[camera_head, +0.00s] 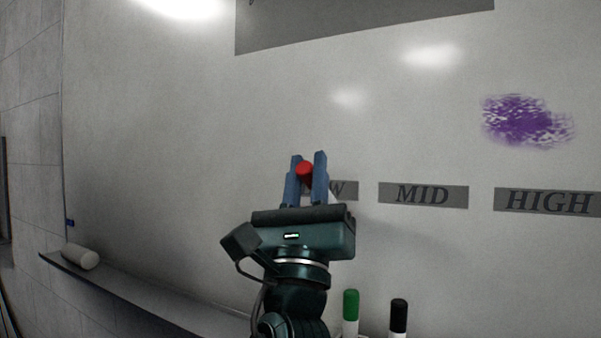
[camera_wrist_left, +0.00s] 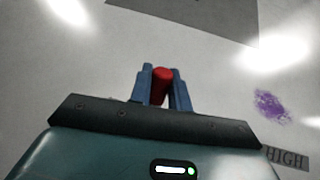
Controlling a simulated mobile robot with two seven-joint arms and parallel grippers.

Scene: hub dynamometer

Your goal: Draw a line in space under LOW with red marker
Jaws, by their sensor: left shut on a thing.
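My left gripper (camera_head: 305,178) is shut on the red marker (camera_head: 304,170), whose red end shows between the two blue fingers. The red marker also shows between the fingers in the left wrist view (camera_wrist_left: 161,82). The gripper is in front of the whiteboard (camera_head: 170,130) and covers most of the LOW label (camera_head: 345,190); only its right part with the W shows. Whether the marker touches the board cannot be told. The board around the gripper shows no red line. My right gripper is not in view.
The MID label (camera_head: 423,195) and HIGH label (camera_head: 548,201) are right of LOW. A purple scribble (camera_head: 525,121) is above HIGH. A green marker (camera_head: 351,305) and a black marker (camera_head: 398,317) stand below. A white roll (camera_head: 80,256) lies on the ledge (camera_head: 130,293).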

